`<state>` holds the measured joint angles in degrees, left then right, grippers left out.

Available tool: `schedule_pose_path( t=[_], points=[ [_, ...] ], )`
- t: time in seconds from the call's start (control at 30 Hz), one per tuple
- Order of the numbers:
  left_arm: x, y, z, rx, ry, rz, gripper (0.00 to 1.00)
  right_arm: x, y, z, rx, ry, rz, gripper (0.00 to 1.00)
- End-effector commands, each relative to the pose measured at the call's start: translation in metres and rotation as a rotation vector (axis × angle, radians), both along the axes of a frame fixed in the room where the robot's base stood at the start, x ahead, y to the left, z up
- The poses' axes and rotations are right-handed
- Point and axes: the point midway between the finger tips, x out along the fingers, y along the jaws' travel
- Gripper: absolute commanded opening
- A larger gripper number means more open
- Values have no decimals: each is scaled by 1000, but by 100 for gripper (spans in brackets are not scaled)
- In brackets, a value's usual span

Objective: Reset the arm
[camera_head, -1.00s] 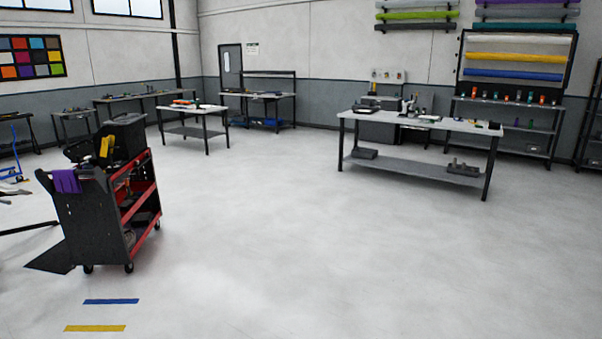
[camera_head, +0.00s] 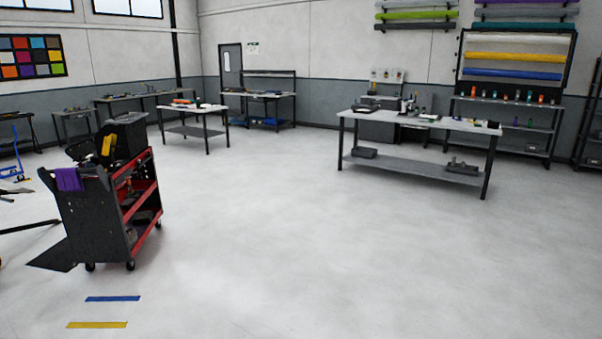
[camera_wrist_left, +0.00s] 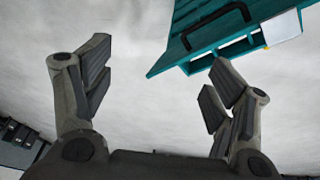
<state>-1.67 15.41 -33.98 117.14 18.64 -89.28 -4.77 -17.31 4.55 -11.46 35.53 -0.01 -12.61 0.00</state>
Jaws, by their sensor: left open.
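My left gripper (camera_wrist_left: 155,82) shows in the left wrist view, with its two dark padded fingers wide apart. Nothing is between the fingers, only pale floor behind them. A teal panel (camera_wrist_left: 215,25) with a black handle lies beyond the right finger, and I cannot tell how far away it is. In the head view I cannot clearly make out either gripper. My right gripper shows in neither view.
A dark tool cart (camera_head: 98,215) with red shelf edges and a purple cloth (camera_head: 69,179) stands at the left. A long workbench (camera_head: 420,122) stands at the back right. Blue tape (camera_head: 112,299) and yellow tape (camera_head: 97,325) mark the floor. The middle floor is clear.

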Motion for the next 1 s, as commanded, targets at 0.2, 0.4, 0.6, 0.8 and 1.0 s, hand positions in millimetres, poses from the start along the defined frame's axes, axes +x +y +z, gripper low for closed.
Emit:
schedule_pose_path(
  t=[0.2,0.4,0.6,0.8,1.0],
  points=[
    [-30,52,20,-16,-25,282,79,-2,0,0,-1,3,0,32],
    [-52,99,31,28,-38,457,79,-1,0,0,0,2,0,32],
    [-76,140,41,88,-47,592,79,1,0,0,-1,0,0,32],
    [-75,150,8,113,-39,623,79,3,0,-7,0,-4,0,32],
    [-68,148,-45,118,-20,618,79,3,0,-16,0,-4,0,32]
  ],
)
